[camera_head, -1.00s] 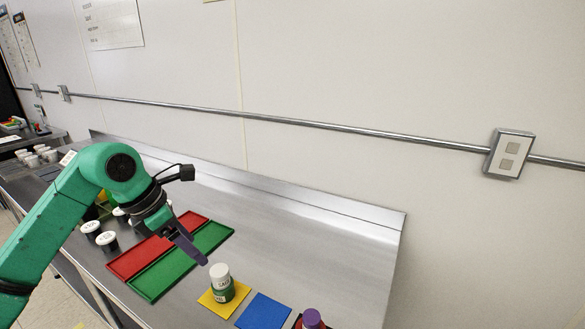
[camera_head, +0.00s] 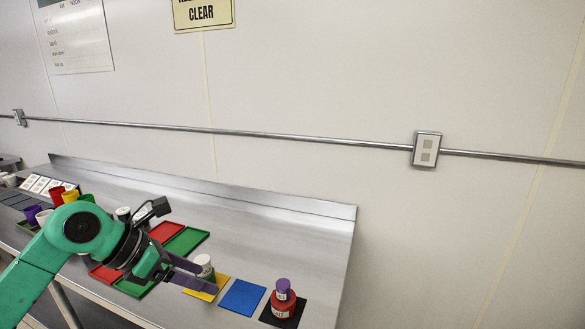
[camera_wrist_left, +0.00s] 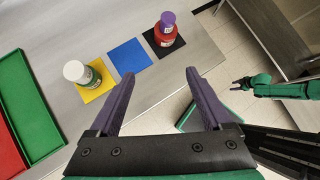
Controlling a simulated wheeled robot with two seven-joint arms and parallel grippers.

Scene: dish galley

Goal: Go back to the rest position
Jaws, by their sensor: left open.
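My left gripper (camera_head: 208,279) is open and empty. In the head view its fingers are in front of the yellow mat (camera_head: 222,285) and overlap the white-lidded green jar (camera_head: 205,265) standing there. In the left wrist view the open fingers (camera_wrist_left: 160,74) have nothing between them, and the green jar (camera_wrist_left: 78,75) stands apart from them, upright on the yellow mat (camera_wrist_left: 101,90). My right gripper (camera_wrist_left: 240,84) shows small at the right of the left wrist view, with its fingers apart, over the floor.
A bare blue mat (camera_head: 242,297) lies beside a black mat (camera_head: 266,317) bearing a red jar with a purple lid (camera_head: 284,300). Red (camera_head: 166,232) and green (camera_head: 187,242) trays lie behind my left wrist. Several coloured cups stand at the left. The counter's back is clear.

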